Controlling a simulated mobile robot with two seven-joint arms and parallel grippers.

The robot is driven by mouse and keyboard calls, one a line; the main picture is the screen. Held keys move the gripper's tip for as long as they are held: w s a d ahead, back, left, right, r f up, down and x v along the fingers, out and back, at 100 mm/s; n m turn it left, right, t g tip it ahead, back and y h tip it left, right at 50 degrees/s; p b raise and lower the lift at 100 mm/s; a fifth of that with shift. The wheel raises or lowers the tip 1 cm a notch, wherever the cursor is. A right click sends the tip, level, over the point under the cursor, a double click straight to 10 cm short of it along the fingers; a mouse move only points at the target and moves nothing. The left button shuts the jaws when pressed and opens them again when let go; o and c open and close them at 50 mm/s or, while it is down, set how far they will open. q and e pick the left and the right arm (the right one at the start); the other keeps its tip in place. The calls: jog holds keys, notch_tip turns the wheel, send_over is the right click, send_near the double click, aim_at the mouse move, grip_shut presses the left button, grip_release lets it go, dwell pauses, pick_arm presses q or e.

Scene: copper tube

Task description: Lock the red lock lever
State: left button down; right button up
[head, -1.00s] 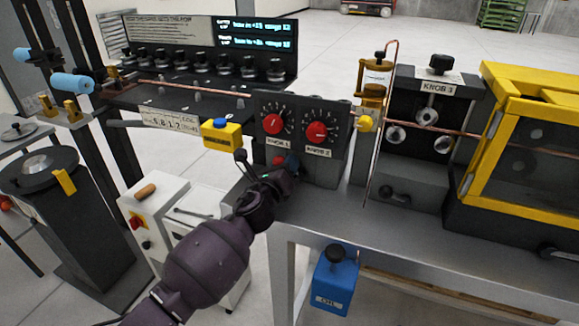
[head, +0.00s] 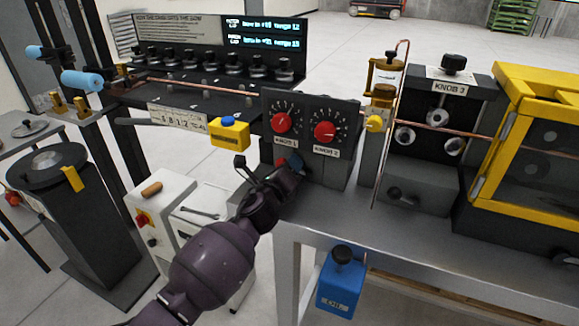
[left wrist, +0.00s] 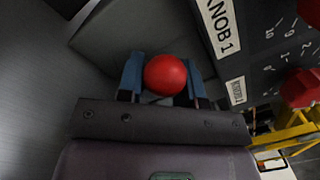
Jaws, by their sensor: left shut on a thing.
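The red ball end of the lock lever (left wrist: 165,73) shows in the left wrist view, between the two blue fingertips of my left gripper (left wrist: 164,80). The fingertips touch it on both sides, and the gripper is shut on it. In the head view, my left gripper (head: 287,172) is low on the front of the dark panel (head: 306,108), under the KNOB 1 label. There the lever is mostly hidden by the gripper, so its angle is hard to tell. My right gripper is in neither view.
Red knob 1 (head: 281,122) and red knob 2 (head: 325,131) sit just above my gripper. A yellow box with a blue button (head: 229,133) is to the left. A copper tube (head: 190,85) runs along the bench. A yellow-framed enclosure (head: 530,140) stands at right.

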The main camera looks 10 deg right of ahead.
pick_arm(q)
jog(key=c, duration=0.9)
grip_release()
jog(key=shift+f, duration=0.15)
jog(key=shift+o, duration=0.6)
jog(key=shift+s+a, duration=0.4)
jog(key=shift+s, duration=0.05)
jog(key=p+v, duration=0.1)
jog(key=v, duration=0.8)
jog(key=shift+s+a, duration=0.15)
jog(key=shift+s, duration=0.15)
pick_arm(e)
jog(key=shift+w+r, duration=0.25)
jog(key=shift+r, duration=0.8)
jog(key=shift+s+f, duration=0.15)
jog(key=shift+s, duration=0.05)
